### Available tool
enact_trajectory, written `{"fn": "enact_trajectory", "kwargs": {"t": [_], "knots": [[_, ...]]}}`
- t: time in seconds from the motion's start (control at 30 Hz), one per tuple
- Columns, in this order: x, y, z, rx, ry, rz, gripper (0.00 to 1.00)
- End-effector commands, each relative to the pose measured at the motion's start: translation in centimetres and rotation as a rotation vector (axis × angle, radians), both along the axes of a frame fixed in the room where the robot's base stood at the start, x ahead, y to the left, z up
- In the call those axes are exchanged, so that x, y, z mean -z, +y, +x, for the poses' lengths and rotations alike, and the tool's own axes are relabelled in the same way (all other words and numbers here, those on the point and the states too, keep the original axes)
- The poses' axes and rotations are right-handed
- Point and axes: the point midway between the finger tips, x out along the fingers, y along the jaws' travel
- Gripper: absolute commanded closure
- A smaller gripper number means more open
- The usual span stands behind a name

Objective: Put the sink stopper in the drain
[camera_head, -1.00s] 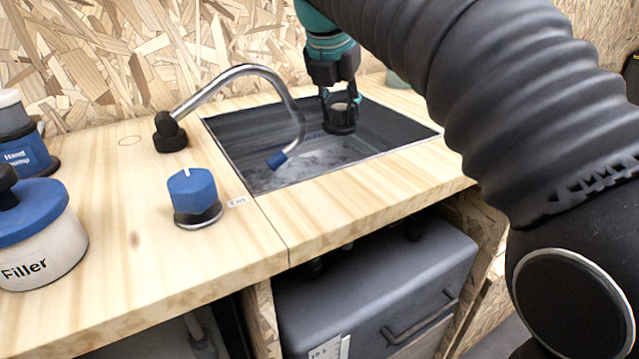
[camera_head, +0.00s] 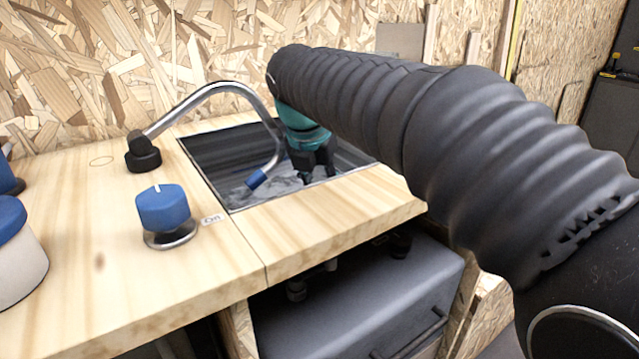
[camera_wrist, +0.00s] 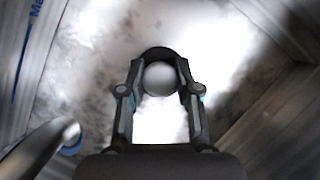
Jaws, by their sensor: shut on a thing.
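My gripper (camera_head: 318,178) reaches down inside the sink (camera_head: 215,150), close to the spout end. In the wrist view my gripper (camera_wrist: 158,88) is shut on the sink stopper (camera_wrist: 158,76), with one finger on each side. The stopper shows as a pale grey rounded knob with a dark ring around its far side. Bright, mottled sink floor lies behind it. In the head view the stopper is hidden by my gripper and the sink edge. The drain is not visible in either view, and I cannot tell whether the stopper touches the floor.
A curved metal faucet (camera_head: 212,88) with a blue tip (camera_head: 257,179) hangs over the sink, left of my gripper. Its end also shows in the wrist view (camera_wrist: 45,150). A blue knob (camera_head: 163,207) stands on the wooden counter (camera_head: 110,255). A chipboard wall (camera_head: 80,70) rises behind.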

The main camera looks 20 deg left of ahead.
Motion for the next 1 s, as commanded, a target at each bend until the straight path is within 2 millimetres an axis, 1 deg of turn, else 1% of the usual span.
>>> {"fn": "enact_trajectory", "kwargs": {"t": [0.27,0.3,0.37,0.4,0.67,0.77,0.87,1.0], "knots": [[0.2,0.0,0.0,0.0,0.0,0.0,1.0],[0.2,0.0,0.0,0.0,0.0,0.0,0.62],[0.1,0.0,0.0,0.0,0.0,0.0,0.47],[0.1,0.0,0.0,0.0,0.0,0.0,0.42],[0.1,0.0,0.0,0.0,0.0,0.0,0.42],[-0.3,0.0,0.0,0.0,-0.001,0.001,0.42],[-1.2,0.1,-0.4,-0.001,-0.002,0.002,0.42],[-3.5,0.2,-1.3,-0.001,-0.003,0.002,0.42]]}}
